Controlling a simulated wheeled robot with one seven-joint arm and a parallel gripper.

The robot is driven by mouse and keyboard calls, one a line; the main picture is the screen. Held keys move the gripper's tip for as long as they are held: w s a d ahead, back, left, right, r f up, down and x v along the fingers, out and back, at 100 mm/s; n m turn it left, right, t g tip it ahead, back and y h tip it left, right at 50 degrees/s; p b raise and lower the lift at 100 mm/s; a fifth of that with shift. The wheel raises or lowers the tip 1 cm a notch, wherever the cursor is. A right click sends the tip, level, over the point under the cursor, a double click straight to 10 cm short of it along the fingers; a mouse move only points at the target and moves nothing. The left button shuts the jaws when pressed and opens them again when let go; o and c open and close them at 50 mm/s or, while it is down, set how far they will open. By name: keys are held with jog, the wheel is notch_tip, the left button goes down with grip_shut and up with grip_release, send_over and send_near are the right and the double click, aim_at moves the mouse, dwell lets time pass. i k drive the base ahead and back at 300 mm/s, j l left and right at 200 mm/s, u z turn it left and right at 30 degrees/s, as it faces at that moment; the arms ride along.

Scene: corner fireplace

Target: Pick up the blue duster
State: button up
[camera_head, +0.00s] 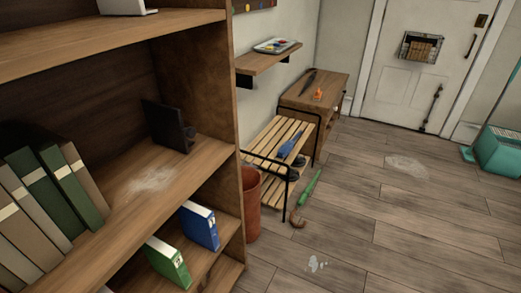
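A blue object (290,144), which looks like the blue duster, lies on top of a slatted wooden rack (262,144) with a black metal frame. The rack stands beyond the tall bookshelf, near the wall. The blue object is small in the view, so its fine shape is unclear. My gripper is not in view.
A wooden bookshelf (238,160) fills the left, with books and binders. A reddish bin (251,205) stands between it and the rack. A wooden cabinet (322,90) stands behind. Open floor (400,220) lies right.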

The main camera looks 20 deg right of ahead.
aim_at(284, 150)
jog(key=i+l+u, duration=0.5)
jog(key=u, duration=0.25)
jog(key=i+l+u, duration=0.1)
jog(key=l, duration=0.3)
jog(key=i+l, duration=0.2)
jog(key=l, duration=0.15)
jog(key=i+l+u, duration=0.15)
jog(key=l, duration=0.25)
jog(key=i+l, duration=0.15)
jog(key=l, duration=0.25)
jog(key=i+l+u, duration=0.15)
jog(key=l, duration=0.3)
jog(key=i+l, duration=0.1)
jog(key=l, duration=0.3)
jog(key=i+l, duration=0.1)
jog(key=l, duration=0.3)
jog(key=i+l, duration=0.15)
jog(key=l, duration=0.25)
jog(key=i+l, duration=0.1)
jog(key=l, duration=0.25)
jog(key=i+l, duration=0.15)
jog(key=l, duration=0.25)
jog(key=i+l, duration=0.1)
jog(key=l, duration=0.3)
jog(key=u, duration=0.05)
